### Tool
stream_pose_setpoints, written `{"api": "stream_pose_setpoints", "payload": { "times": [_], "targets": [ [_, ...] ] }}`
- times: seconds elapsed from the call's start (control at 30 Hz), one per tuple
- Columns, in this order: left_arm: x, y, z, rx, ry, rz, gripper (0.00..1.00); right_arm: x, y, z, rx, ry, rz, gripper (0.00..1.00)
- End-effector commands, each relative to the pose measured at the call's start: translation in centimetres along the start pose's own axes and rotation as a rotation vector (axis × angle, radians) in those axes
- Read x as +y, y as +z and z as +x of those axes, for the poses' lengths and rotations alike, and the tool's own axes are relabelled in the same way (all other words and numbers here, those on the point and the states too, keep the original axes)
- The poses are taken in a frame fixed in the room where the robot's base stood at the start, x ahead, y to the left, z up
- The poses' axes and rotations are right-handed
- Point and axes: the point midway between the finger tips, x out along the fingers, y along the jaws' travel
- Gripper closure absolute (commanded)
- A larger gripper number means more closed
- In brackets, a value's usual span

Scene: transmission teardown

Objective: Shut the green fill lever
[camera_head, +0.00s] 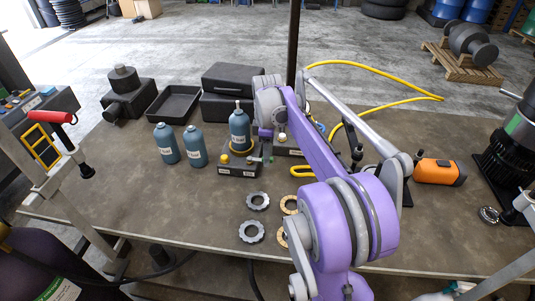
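A small green piece (271,159), which I take to be the fill lever's tip, shows at the right side of a dark filling station (238,170). It is too small to tell whether the lever is open or shut. A blue-grey bottle (240,130) stands upright on the station, with a yellow ring around its lower part. My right gripper (272,137) is at the end of the purple arm, just right of the bottle and above the green piece. Its fingers are small and partly hidden, so I cannot tell if they touch anything. My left gripper is not in view.
Two more bottles (166,144) (195,147) stand to the left. A black tray (173,104) and black cases (230,85) are behind. Grey gear rings (251,231) lie in front. An orange device (438,172) is at right. The front left of the table (130,205) is clear.

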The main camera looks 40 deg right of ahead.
Motion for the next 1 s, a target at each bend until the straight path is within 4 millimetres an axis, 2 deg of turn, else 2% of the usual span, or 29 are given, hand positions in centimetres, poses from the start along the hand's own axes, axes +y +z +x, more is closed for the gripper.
{"api": "stream_pose_setpoints", "payload": {
  "times": [0.3,0.43,0.57,0.8,1.0],
  "targets": [
    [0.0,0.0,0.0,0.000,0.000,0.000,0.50,0.0,0.0,0.0,0.000,-0.001,0.001,0.49],
    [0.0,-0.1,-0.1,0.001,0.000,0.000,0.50,0.0,0.0,-0.8,0.000,-0.001,0.001,0.49],
    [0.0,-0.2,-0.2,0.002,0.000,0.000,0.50,0.0,0.0,-3.0,0.000,-0.001,0.001,0.49],
    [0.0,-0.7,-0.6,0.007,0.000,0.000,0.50,0.0,0.0,-7.9,0.000,0.000,0.001,0.49],
    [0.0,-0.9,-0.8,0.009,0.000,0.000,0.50,0.0,0.0,-10.3,0.000,0.000,0.001,0.49]
  ]
}}
